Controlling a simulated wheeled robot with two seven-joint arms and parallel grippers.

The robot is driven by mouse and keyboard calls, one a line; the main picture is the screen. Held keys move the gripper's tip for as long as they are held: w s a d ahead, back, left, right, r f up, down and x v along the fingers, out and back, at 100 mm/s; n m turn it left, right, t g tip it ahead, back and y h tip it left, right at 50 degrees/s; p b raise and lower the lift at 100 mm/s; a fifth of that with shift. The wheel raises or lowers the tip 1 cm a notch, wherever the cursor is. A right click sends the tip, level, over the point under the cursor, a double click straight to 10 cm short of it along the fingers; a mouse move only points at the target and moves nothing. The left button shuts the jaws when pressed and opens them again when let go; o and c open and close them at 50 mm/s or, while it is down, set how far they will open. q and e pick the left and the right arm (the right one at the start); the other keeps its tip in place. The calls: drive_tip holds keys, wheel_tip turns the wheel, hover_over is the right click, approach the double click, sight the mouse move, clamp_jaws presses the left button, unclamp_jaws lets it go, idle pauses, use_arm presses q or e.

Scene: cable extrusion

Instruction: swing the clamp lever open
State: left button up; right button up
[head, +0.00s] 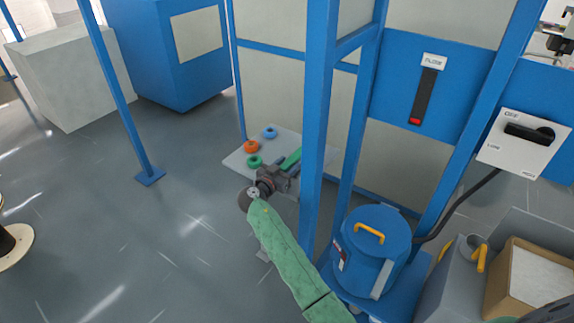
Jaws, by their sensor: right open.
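The frames do not settle which part is the clamp lever. A black bar handle (528,133) sits across a white labelled box (510,155) at the right. A dark upright bar with a red end (424,98) is on the blue panel (390,85). A short yellow lever (481,259) stands by the grey housing at lower right. My right gripper (290,170) is open, far left of all three, by the grey shelf behind the blue post. Its fingertips are partly hidden. My left gripper is out of view.
A blue post (318,130) stands close right of my right gripper. A blue drum with a yellow handle (369,233) stands below the panel. The shelf (237,160) holds orange, blue and green rings. A dark cable runs from the white box toward the drum.

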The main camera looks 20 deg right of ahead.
clamp_jaws()
drive_tip(key=shift+s+d+f+n+t+y+b, duration=0.2)
drive_tip(key=shift+s+n+t+y+b, duration=0.1)
drive_tip(key=shift+t+b, duration=0.15)
drive_tip(key=shift+s+d+r+n+t+y+b, duration=0.1)
drive_tip(key=shift+s+d+n+t+y+b, duration=0.15)
drive_tip(key=shift+n+t+y+b, duration=0.2)
drive_tip(key=shift+r, duration=0.1)
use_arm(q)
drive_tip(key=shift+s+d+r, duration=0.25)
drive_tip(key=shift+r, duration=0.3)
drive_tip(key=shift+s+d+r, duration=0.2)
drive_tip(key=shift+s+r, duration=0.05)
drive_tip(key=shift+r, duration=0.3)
use_arm(e)
drive_tip(key=shift+c, duration=0.7)
unclamp_jaws()
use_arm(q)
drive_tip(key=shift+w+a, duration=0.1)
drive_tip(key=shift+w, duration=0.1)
use_arm(e)
drive_tip(key=shift+o, duration=0.7)
